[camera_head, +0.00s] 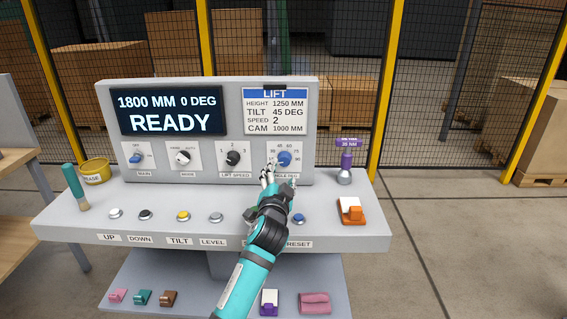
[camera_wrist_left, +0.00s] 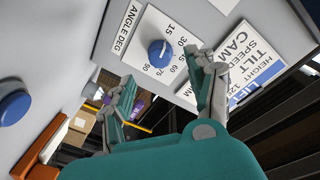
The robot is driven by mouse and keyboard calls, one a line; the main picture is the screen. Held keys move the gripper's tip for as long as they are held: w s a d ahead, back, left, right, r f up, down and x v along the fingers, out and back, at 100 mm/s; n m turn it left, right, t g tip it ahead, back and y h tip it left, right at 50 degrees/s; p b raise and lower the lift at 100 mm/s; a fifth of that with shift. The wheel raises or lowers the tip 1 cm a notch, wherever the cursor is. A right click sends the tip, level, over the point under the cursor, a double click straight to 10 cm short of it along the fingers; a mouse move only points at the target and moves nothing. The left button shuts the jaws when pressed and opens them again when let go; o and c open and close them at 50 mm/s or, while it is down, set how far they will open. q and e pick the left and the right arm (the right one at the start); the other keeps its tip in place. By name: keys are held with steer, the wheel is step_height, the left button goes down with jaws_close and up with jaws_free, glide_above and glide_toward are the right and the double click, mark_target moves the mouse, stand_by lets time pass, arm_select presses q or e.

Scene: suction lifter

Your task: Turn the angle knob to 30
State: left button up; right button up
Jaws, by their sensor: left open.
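The blue angle knob (camera_head: 284,158) is on the upright panel, at the right end of the knob row. In the left wrist view the knob (camera_wrist_left: 160,53) shows with its scale plate around it, numbers from 15 to 90. I cannot tell which number it points to. My left gripper (camera_head: 279,178) is open, just in front of and below the knob, hiding part of its plate. In the left wrist view the fingers (camera_wrist_left: 165,82) are spread and empty, and the knob shows beyond the tips, seemingly apart from them. My right gripper is not in view.
The display (camera_head: 170,110) reads 1800 MM 0 DEG READY. A LIFT card (camera_head: 276,112) hangs above the knob. The lift speed knob (camera_head: 233,158) is to its left. Buttons line the desk, including a blue one (camera_head: 298,218). A purple-topped item (camera_head: 346,165) stands to the right.

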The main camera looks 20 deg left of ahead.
mark_target(284, 162)
arm_select(q)
steer(key=w, duration=0.3)
steer(key=w+a, duration=0.1)
steer(key=w, duration=0.3)
steer(key=shift+a, duration=0.2)
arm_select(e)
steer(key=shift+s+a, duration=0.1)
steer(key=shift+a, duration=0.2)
arm_select(q)
steer(key=c, duration=1.1)
steer(key=shift+r+m+p, duration=0.15)
steer(key=shift+m+p, duration=1.25)
steer(key=shift+m, duration=0.4)
steer(key=shift+c, duration=0.2)
steer(key=m+p, duration=0.1)
steer(key=m, duration=0.1)
steer(key=shift+m+g+p, duration=0.3)
steer(key=shift+p, duration=0.05)
steer(key=shift+m+p, duration=0.3)
steer(key=shift+m, duration=0.3)
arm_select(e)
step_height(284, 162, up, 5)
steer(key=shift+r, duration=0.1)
